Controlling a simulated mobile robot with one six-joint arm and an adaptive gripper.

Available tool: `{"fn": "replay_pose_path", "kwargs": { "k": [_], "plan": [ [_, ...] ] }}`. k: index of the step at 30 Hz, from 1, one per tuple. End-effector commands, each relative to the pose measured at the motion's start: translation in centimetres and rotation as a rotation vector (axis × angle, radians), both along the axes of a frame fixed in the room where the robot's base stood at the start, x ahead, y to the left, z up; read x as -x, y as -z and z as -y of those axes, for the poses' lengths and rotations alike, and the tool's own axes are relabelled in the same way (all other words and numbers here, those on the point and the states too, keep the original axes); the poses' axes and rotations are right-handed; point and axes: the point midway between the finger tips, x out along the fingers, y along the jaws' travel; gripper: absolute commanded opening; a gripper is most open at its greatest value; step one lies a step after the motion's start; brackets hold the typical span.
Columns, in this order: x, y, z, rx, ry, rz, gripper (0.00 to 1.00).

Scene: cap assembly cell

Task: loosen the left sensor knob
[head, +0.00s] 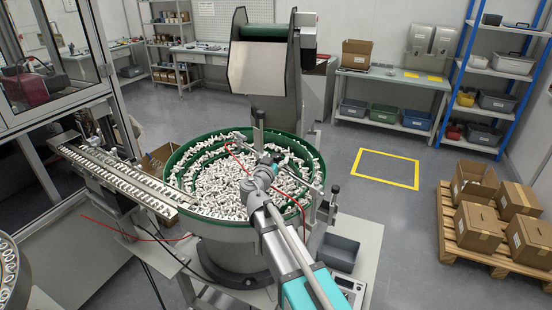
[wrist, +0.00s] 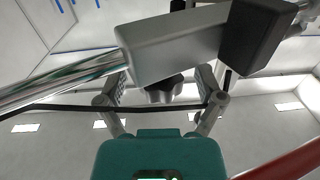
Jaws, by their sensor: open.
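In the wrist view a dark lobed knob (wrist: 165,89) sits below a grey sensor block (wrist: 178,45) with a black end piece. My gripper (wrist: 161,84) is open, with one finger on each side of the knob. I cannot tell whether either finger touches it. In the head view my gripper (head: 263,164) is over the bowl feeder (head: 313,158), near its middle, by the sensor rods. The knob cannot be made out there, as my arm and the rods crowd that spot.
The green-rimmed bowl holds many white caps (head: 222,187). A linear track (head: 115,172) leads off to the left. A metal rod (wrist: 60,85) and red cable (wrist: 285,164) pass close to my gripper. A clamp post (head: 333,200) stands at the bowl's right. Cartons on a pallet (head: 463,248) lie far right.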

Motion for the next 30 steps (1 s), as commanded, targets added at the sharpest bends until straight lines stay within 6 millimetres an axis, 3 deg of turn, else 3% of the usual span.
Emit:
{"fn": "replay_pose_path", "kwargs": {
  "k": [9, 22, 30],
  "plan": [
    [-0.1, 0.0, 0.04, 0.0, 0.0, 0.0, 0.87],
    [-0.1, 0.0, 0.03, 0.0, 0.0, 0.0, 0.07],
    [-0.07, 0.0, 0.17, 0.0, -0.029, 0.0, 0.04]
  ]
}}
